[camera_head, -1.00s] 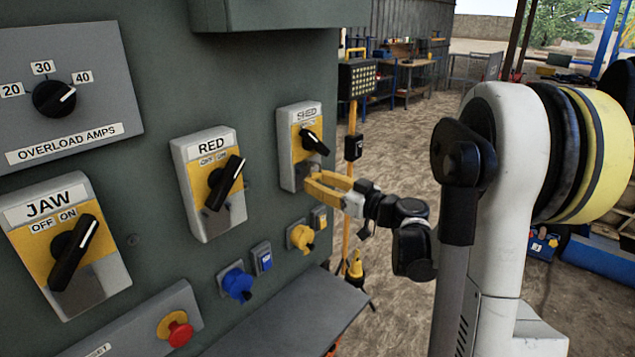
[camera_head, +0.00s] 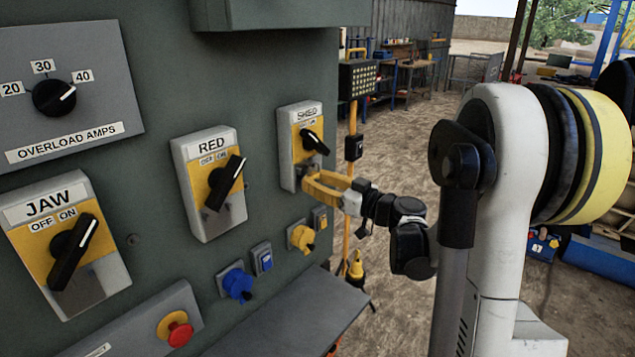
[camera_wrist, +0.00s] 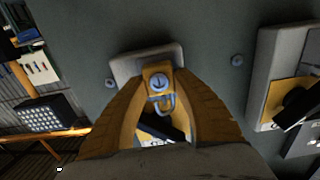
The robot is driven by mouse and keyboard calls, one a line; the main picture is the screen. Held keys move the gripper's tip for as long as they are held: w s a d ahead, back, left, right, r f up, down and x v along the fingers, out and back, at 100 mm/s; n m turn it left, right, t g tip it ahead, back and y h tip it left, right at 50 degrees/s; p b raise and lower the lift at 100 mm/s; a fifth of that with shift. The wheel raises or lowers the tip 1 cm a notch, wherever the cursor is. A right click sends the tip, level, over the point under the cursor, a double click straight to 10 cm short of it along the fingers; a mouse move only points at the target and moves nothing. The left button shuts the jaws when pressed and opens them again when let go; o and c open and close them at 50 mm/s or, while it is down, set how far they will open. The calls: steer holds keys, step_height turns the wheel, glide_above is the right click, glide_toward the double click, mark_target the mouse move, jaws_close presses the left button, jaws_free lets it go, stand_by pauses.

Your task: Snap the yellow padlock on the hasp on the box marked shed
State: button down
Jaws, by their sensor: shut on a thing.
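The grey box marked SHED (camera_head: 286,150) is on the green panel, with a yellow face and a black rotary handle (camera_head: 315,142). My gripper (camera_head: 312,184) is at the lower end of this box. In the wrist view, the yellow padlock (camera_wrist: 159,80) is between my fingertips (camera_wrist: 158,88), its round keyhole end facing the camera. Its metal shackle (camera_wrist: 166,106) points toward the box face. The grey end of the box (camera_wrist: 128,68) shows behind it. The hasp is hidden or too small to make out, and I cannot tell whether the shackle passes through it.
The boxes marked RED (camera_head: 188,182) and JAW (camera_head: 30,262) are to the left on the same panel. Blue and yellow sockets (camera_head: 237,284) sit below, above a grey shelf (camera_head: 300,315). Open floor lies to the right of the panel.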

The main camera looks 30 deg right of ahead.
steer(key=shift+x, duration=0.85)
steer(key=c, duration=1)
jaws_free()
steer(key=shift+o, duration=0.2)
steer(key=v, duration=0.9)
stand_by(0.3)
